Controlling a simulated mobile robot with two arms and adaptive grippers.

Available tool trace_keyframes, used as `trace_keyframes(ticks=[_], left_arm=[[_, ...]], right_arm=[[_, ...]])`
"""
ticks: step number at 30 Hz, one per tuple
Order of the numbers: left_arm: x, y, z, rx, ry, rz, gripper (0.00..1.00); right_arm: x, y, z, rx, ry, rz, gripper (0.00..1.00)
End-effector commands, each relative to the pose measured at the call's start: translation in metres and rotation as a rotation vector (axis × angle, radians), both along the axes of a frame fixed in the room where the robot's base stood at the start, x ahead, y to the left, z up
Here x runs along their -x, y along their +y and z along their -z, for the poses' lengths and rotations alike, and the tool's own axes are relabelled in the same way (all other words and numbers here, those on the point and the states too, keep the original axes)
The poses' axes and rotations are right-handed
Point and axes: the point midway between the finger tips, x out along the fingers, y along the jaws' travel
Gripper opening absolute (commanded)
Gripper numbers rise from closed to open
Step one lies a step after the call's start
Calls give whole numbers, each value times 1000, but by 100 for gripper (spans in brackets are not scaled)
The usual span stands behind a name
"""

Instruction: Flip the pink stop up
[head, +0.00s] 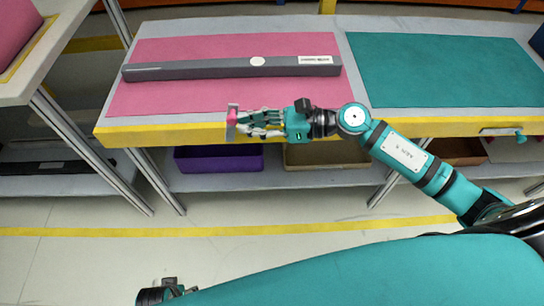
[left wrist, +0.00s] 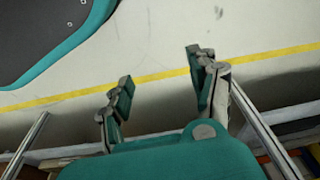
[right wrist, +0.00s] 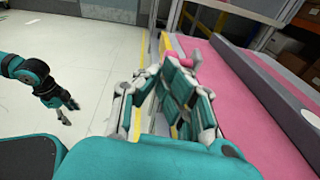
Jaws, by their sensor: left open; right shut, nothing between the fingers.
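The pink stop (head: 231,118), a small pink piece with grey plates, is at the front edge of the pink-topped table in the head view. It also shows in the right wrist view (right wrist: 182,61), just beyond the fingers. My right gripper (head: 243,123) is shut and empty, its tips close beside the stop; I cannot tell whether they touch. Its fingers partly hide the stop in the right wrist view (right wrist: 178,88). My left gripper (left wrist: 160,80) is open and empty above the floor, far from the stop; it also shows in the right wrist view (right wrist: 65,106).
A long grey bar (head: 215,69) lies across the pink mat (head: 150,102). A teal mat (head: 450,72) covers the right side. Another stop, teal (head: 520,138), sits on the front edge at right. Purple (head: 218,160) and tan (head: 326,156) bins stand on the shelf below. The floor in front is clear.

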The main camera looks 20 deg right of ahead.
Motion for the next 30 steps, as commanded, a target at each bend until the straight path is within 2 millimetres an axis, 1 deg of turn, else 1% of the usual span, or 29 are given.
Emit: trace_keyframes(ticks=[1,9,16,30], left_arm=[[2,0,3,0,4,0,61],[10,1,19,-1,13,2,61],[12,1,24,-1,15,3,61],[12,2,25,-3,17,3,61]], right_arm=[[-1,3,-4,0,-2,-1,0],[-4,13,-8,-1,0,0,0],[-5,16,-8,-1,-1,0,0],[-5,16,-7,0,-1,0,0]])
